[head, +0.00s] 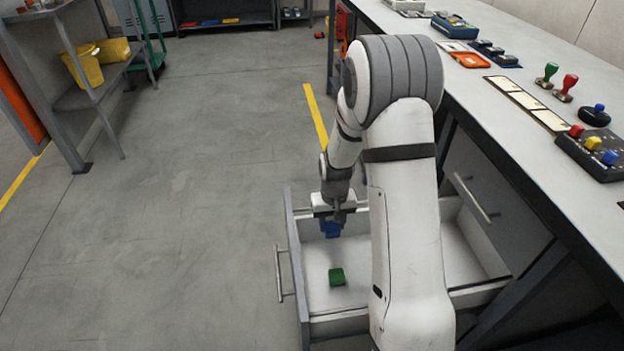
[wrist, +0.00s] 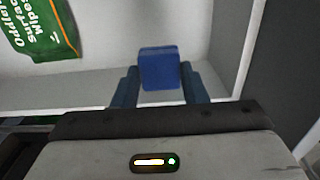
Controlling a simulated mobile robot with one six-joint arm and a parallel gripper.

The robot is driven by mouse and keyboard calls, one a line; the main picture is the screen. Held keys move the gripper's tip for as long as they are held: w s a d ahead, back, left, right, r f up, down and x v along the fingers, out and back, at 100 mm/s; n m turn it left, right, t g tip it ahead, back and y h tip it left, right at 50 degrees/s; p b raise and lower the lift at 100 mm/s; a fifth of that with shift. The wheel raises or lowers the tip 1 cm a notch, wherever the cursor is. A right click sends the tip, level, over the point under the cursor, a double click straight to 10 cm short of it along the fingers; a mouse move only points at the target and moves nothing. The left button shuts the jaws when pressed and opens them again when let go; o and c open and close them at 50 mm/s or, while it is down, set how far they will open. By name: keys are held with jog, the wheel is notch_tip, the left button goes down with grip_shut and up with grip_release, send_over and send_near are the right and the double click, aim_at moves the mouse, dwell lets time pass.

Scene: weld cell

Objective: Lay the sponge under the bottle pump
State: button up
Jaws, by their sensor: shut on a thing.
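My gripper (head: 335,218) is low over an open drawer (head: 318,318) under the long bench. It is shut on a small blue block (head: 332,230). In the wrist view the blue block (wrist: 160,70) sits between my two fingers, with the pale drawer floor behind it. The block is plain, and I cannot tell whether it is the sponge. I cannot make out a bottle pump in either view.
A green wipes pack (head: 337,277) lies in the drawer, and its print shows in the wrist view (wrist: 40,25). The bench top (head: 505,125) holds stamps (head: 565,88) and a button box (head: 597,152). Open floor (head: 190,200) lies left of the drawer.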

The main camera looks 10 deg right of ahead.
notch_tip(320, 180, up, 12)
jog(key=w+p, duration=0.2)
notch_tip(320, 180, up, 11)
jog(key=p, duration=2.1)
send_over(331, 221)
jog(key=s, duration=0.2)
jog(key=shift+f, duration=0.2)
jog(key=shift+f, duration=0.1)
